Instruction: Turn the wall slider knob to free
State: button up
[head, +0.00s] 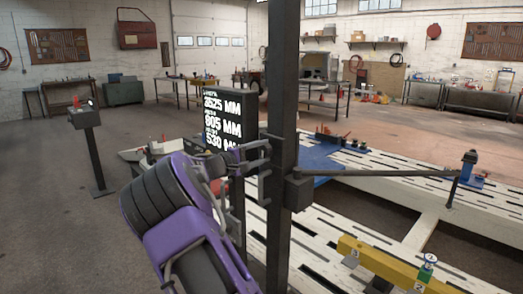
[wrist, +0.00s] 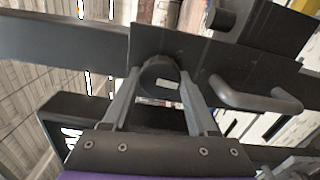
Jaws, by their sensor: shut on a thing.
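The slider knob (wrist: 148,77) is a dark, round knob on a flat dark plate. In the wrist view it sits between the two grey fingers of my gripper (wrist: 161,92). The fingers are shut on it, one at each side. A small pale mark shows near it. In the head view my gripper (head: 268,150) reaches the left side of a tall dark post (head: 285,70), and the knob is hidden there. I cannot read which setting the knob points to. A grey bar handle (wrist: 255,102) is right of the fingers, apart from them.
A black display (head: 222,120) with white millimetre figures stands just behind my gripper. A dark horizontal rod (head: 385,173) runs right from the post over the white slotted bench (head: 415,185). A yellow beam (head: 385,262) lies at front right. Open floor lies at left.

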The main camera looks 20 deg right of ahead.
jog(key=shift+n, duration=0.6)
jog(key=o, duration=1.4)
jog(key=v, duration=1.7)
jog(key=shift+s+a, duration=0.1)
jog(key=shift+a, duration=0.1)
